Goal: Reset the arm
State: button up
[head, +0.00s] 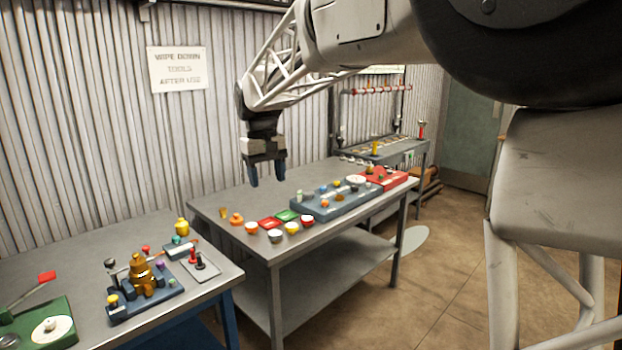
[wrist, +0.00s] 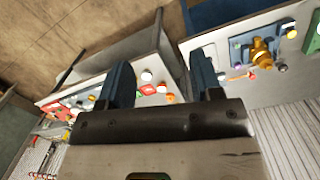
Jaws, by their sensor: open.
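My gripper (head: 267,172) hangs from my arm above the middle grey table (head: 240,198), with its blue fingers pointing down. The fingers are apart and nothing shows between them.
Several small cups and coloured blocks line the middle table, beside a blue-grey panel (head: 312,206) and a red panel (head: 397,180). A brass device (head: 142,272) stands on the left table. A corrugated wall (head: 90,120) runs behind. The air around my gripper is free.

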jog(key=s+d+m, duration=0.2)
jog(key=s+d, duration=0.8)
jog(key=d, duration=0.1)
jog(key=s+d+f+m+t, duration=0.1)
jog(key=s+d+f, duration=0.3)
jog(key=s, duration=0.6)
jog(key=s+d+f+m+t, duration=0.1)
jog(key=s+d+f, duration=0.4)
jog(key=s+d, duration=0.3)
jog(key=s+d+f+m+t, duration=0.1)
jog(key=s+d+f, duration=0.4)
jog(key=s, duration=0.7)
jog(key=shift+d+m+y, duration=0.3)
jog(key=shift+d+m, duration=0.2)
jog(key=shift+m, duration=0.1)
